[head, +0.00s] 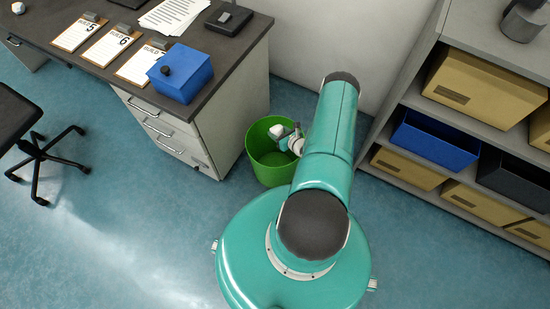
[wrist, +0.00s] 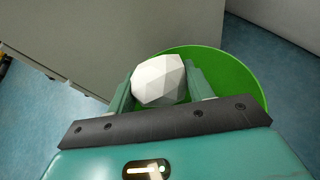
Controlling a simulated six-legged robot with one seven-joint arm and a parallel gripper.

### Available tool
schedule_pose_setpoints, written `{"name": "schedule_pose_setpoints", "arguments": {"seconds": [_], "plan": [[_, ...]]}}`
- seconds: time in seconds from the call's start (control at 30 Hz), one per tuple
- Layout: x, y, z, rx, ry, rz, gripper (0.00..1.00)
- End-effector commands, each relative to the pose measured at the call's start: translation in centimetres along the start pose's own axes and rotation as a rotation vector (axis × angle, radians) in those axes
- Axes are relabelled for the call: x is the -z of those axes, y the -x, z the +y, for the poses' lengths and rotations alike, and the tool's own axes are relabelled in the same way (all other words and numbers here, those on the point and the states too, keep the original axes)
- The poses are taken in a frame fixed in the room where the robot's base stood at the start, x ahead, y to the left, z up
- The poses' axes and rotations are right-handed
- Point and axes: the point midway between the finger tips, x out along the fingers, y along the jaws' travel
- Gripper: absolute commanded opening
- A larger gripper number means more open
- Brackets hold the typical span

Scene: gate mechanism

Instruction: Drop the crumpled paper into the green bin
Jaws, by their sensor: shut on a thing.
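The crumpled paper (wrist: 158,81) is a white faceted ball, held between the two fingers of my gripper (wrist: 160,88) in the wrist view. The green bin (wrist: 232,72) is behind and below the paper there, with its rim curving around to the right. In the head view the green bin (head: 258,165) stands on the floor beside the desk. The paper (head: 277,131) and my gripper (head: 283,136) appear over its opening, partly covered by my arm. The height of the paper above the rim is hard to tell.
The desk (head: 235,65) with drawers stands left of the bin, carrying clipboards, a blue box (head: 181,74) and another white faceted ball (head: 18,8). A shelf (head: 400,97) with boxes stands to the right. A wheeled chair (head: 38,150) is at far left. The floor at lower left is clear.

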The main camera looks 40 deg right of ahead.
Motion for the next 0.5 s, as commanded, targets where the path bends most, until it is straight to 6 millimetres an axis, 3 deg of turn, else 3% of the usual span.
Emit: {"name": "schedule_pose_setpoints", "arguments": {"seconds": [0.23, 0.5], "plan": [[2.8, -1.1, -0.3, -0.001, 0.001, 0.001, 0.31], [3.9, -1.6, -0.5, -0.001, 0.0, 0.001, 0.31]]}}
